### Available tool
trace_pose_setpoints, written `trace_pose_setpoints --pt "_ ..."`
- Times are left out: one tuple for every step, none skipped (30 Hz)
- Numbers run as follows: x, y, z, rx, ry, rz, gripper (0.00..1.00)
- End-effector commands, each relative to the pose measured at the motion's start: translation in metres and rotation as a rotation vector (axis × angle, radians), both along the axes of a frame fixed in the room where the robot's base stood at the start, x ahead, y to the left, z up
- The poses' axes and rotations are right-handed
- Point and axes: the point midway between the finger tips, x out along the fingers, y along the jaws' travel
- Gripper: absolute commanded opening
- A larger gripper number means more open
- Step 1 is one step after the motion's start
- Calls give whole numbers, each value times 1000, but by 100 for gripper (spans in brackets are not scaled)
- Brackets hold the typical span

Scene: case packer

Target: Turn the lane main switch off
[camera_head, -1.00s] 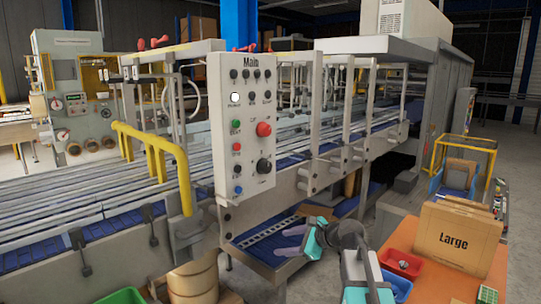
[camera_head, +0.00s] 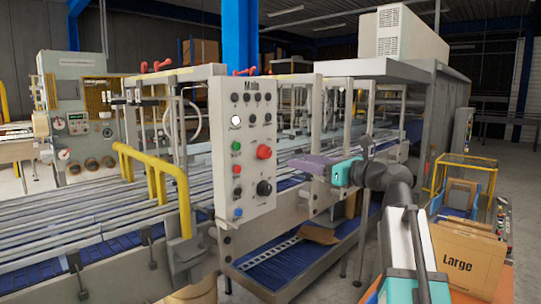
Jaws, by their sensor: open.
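The lane control panel (camera_head: 229,150) is a light grey upright box marked "Main" on the near side of the conveyor. A black rotary switch (camera_head: 264,188) sits at its lower right, below a red mushroom button (camera_head: 264,152). I cannot read the switch's label or its set position. My gripper (camera_head: 298,165), with purple fingers and a teal body, is to the right of the panel, near the height of the red button. It is apart from the panel, points left toward it, and is open and empty.
Green (camera_head: 236,146), red and blue (camera_head: 238,212) buttons line the panel's left side. A yellow rail (camera_head: 170,170) stands left of the panel. The conveyor frame (camera_head: 320,205) runs behind it. A box marked "Large" (camera_head: 465,257) is at lower right.

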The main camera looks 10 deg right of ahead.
Motion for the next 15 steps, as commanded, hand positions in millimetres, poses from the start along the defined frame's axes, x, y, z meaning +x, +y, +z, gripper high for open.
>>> trace_pose_setpoints --pt "-1 0 3 5 -1 0 52" --pt "-1 0 3 7 -1 0 52" --pt "-1 0 3 8 -1 0 52" --pt "-1 0 3 8 -1 0 52" --pt "-1 0 3 8 -1 0 52" --pt "-1 0 3 7 -1 0 52" --pt "-1 0 3 7 -1 0 52" --pt "-1 0 3 6 0 0 52" --pt "-1 0 3 6 0 0 52" --pt "-1 0 3 6 -1 0 52" --pt "-1 0 3 6 -1 0 52" --pt "0 0 3 6 -1 0 52" --pt "0 0 3 6 -1 0 52" --pt "1 1 3 6 -1 0 52" --pt "2 2 3 5 0 1 52"
